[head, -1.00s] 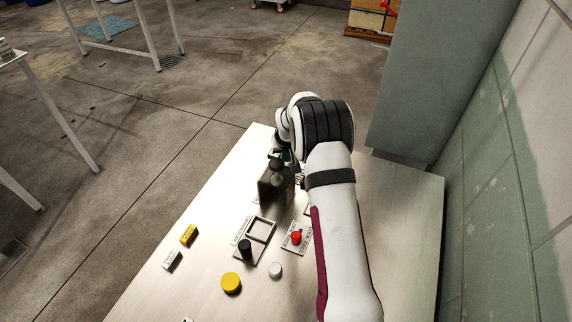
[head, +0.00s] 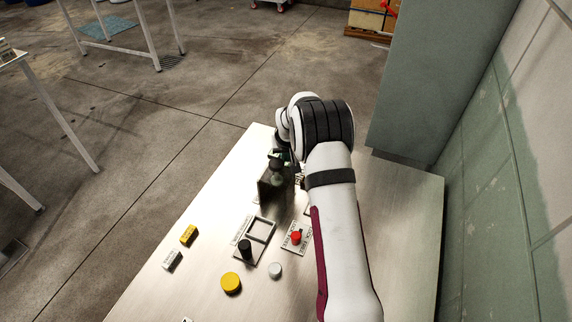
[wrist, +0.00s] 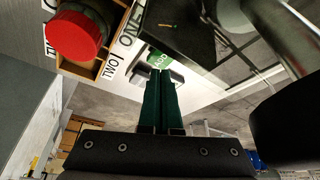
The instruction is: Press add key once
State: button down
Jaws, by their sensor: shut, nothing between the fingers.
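The add key is a small green key with white lettering (wrist: 158,59), in the middle of the wrist view. My gripper (wrist: 161,76) has two dark green fingers closed side by side, with nothing between them. Their tips lie right at the key's near edge in the wrist view and partly cover it; I cannot tell whether they touch it. In the head view the key cannot be made out, and my arm largely hides the gripper beside the dark box (head: 269,190).
In the wrist view a big red button (wrist: 80,32) is at upper left and a dark block (wrist: 170,28) is just beyond the key.

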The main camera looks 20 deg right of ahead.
jog(key=shift+f, duration=0.2)
jog(key=shift+f, duration=0.5)
jog(key=shift+f, duration=0.2)
jog(key=shift+r, duration=0.9)
jog(key=shift+r, duration=2.5)
